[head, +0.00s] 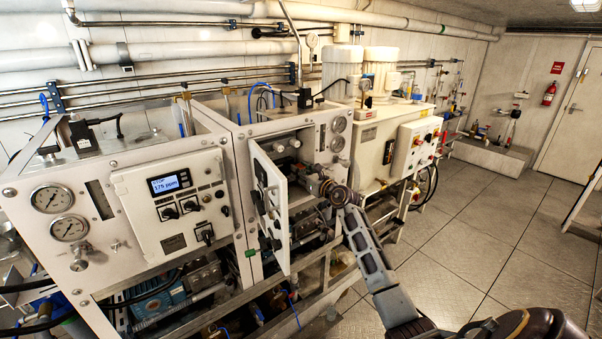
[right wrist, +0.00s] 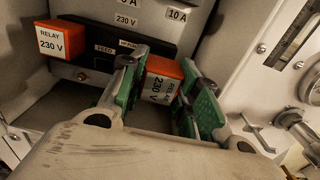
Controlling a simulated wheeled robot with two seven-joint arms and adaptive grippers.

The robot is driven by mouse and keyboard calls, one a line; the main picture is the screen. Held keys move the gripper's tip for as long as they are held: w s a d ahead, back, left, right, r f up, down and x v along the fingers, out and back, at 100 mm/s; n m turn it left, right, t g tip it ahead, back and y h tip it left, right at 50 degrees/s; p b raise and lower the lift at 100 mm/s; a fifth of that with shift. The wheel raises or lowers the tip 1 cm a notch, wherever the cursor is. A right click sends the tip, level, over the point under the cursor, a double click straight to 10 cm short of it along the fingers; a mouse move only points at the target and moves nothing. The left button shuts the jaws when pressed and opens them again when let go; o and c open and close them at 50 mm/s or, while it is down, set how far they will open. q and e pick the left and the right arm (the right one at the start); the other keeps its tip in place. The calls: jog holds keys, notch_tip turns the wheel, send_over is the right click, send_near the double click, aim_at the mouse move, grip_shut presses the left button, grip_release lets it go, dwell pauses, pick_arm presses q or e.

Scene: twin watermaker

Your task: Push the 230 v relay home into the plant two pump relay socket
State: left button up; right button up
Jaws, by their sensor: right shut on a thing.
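My right gripper (right wrist: 163,70) is shut on an orange-red relay (right wrist: 160,84) marked "RELAY 230 V", held between green finger pads. The relay looks tilted, with its lettering running sideways. A black socket strip (right wrist: 92,58) with small labels lies behind it. The socket face behind the held relay is hidden, so I cannot tell whether the relay touches it. A second 230 V relay (right wrist: 62,40) sits on the strip at the left. In the head view my right gripper (head: 314,184) reaches into the open cabinet (head: 284,140). My left gripper is not in view.
The open cabinet door (head: 269,208) stands just left of my right gripper. A panel with a display (head: 170,184) and gauges is further left. White pump housings (head: 380,70) stand behind. The floor (head: 490,235) at right is clear.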

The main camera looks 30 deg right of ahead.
jog(key=shift+w+a+r, duration=0.1)
jog(key=shift+w+a, duration=0.05)
jog(key=shift+w, duration=1.8)
dwell(0.9)
jog(key=o, duration=1.2)
jog(key=shift+c, duration=0.2)
jog(key=shift+s, duration=0.2)
jog(key=s, duration=1.1)
jog(key=shift+s+d, duration=0.25)
jog(key=shift+d, duration=0.2)
dwell(0.3)
